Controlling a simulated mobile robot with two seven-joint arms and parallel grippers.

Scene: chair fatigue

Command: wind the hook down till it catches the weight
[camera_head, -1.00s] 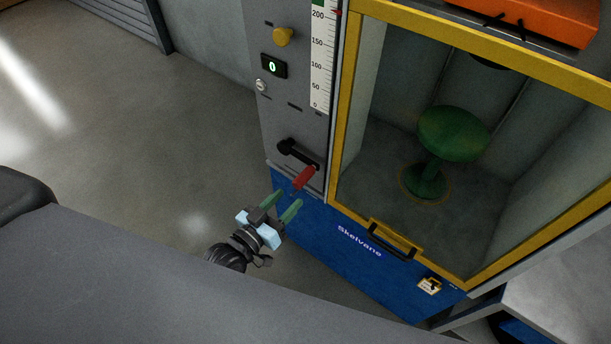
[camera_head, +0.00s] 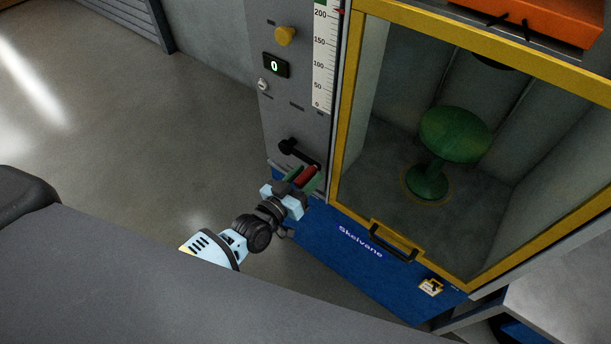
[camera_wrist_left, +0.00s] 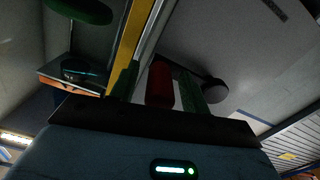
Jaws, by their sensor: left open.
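A black crank (camera_head: 291,149) with a red handle (camera_head: 306,176) sits low on the grey front panel of the test machine. My left gripper (camera_head: 302,177) is open, with its green fingers on either side of the red handle. In the left wrist view the red handle (camera_wrist_left: 160,84) stands between the two fingers (camera_wrist_left: 158,88), with a visible gap on the right side. The hook and the weight cannot be made out. My right gripper is not in view.
A yellow-framed window (camera_head: 344,110) with a black handle (camera_head: 394,240) closes the chamber holding a green stool (camera_head: 453,136). Open floor (camera_head: 140,130) lies left.

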